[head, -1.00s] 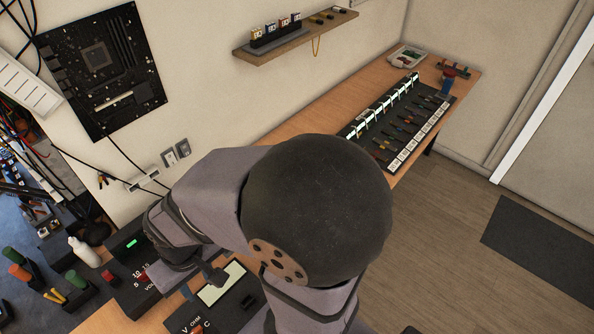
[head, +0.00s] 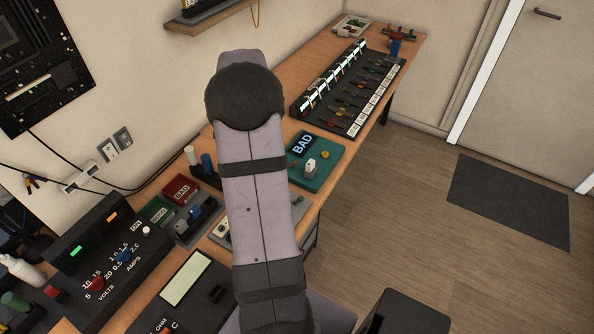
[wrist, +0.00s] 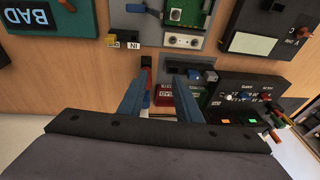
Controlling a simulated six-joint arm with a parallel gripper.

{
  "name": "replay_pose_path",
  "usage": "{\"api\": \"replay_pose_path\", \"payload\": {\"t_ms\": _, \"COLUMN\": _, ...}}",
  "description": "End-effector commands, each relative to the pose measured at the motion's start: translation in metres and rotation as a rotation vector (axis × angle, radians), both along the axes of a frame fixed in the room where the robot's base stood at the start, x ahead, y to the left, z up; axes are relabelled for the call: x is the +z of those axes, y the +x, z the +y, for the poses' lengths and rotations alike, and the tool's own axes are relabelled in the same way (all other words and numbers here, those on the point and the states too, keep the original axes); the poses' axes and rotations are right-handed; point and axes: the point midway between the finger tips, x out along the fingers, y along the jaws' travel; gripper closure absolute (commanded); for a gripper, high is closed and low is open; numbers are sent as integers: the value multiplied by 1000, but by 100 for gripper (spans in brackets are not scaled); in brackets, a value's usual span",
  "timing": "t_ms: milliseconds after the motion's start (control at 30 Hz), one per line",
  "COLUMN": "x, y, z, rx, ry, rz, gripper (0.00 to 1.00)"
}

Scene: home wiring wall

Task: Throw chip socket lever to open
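In the head view my arm covers the gripper and most of the plate; only parts of the plate (head: 221,231) show beside the arm.
A teal board marked BAD (head: 318,160) lies just beyond the plate. Red and green bins (head: 182,190) and the power supply (head: 100,250) stand to the left. A meter (head: 185,280) is in front.

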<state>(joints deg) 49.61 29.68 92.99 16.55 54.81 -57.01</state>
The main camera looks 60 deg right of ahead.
Motion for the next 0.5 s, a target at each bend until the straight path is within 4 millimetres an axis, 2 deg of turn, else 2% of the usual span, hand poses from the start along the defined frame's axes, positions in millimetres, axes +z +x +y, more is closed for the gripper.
{"api": "replay_pose_path", "payload": {"t_ms": 33, "x": -27, "y": -12, "z": -39, "rx": -17, "ry": -7, "rz": -27, "gripper": 69}}
{"api": "replay_pose_path", "payload": {"t_ms": 100, "x": -43, "y": -28, "z": -80, "rx": -15, "ry": -21, "rz": -63, "gripper": 69}}
{"api": "replay_pose_path", "payload": {"t_ms": 200, "x": -62, "y": -54, "z": -129, "rx": -10, "ry": -49, "rz": -109, "gripper": 69}}
{"api": "replay_pose_path", "payload": {"t_ms": 300, "x": -75, "y": -79, "z": -164, "rx": -4, "ry": -76, "rz": -142, "gripper": 69}}
{"api": "replay_pose_path", "payload": {"t_ms": 400, "x": -83, "y": -96, "z": -185, "rx": 3, "ry": -97, "rz": -162, "gripper": 69}}
{"api": "replay_pose_path", "payload": {"t_ms": 500, "x": -85, "y": -106, "z": -196, "rx": 9, "ry": -110, "rz": -173, "gripper": 69}}
